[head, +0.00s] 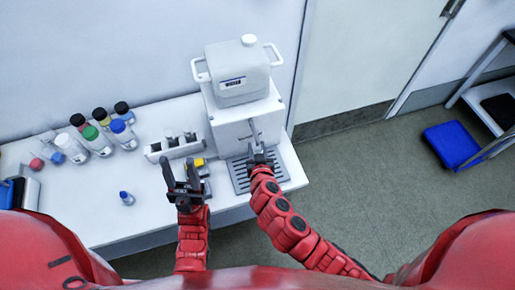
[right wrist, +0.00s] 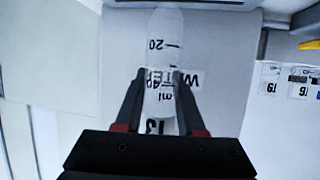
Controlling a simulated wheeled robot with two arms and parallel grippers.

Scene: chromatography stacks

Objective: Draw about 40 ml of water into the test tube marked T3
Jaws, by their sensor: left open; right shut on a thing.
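The test tube marked T3 (right wrist: 163,50) is held between the fingers of my right gripper (right wrist: 160,80) in the right wrist view. Its 20 and 40 ml marks and part of its label show. I cannot tell whether it holds water. In the head view my right gripper (head: 259,157) is in front of the white water dispenser (head: 232,136), above its slotted drip tray (head: 288,168). The tube's contact with the spout is too small to judge. A white water canister (head: 245,72) sits on top of the dispenser. My left gripper (head: 182,180) is open and empty over the table.
A white rack (head: 180,151) with tubes stands left of the dispenser; labelled tubes (right wrist: 297,80) show at the right wrist view's right edge. Several capped bottles (head: 122,135) stand at the left, and a small blue-capped vial (head: 127,199) stands alone nearer the table's front.

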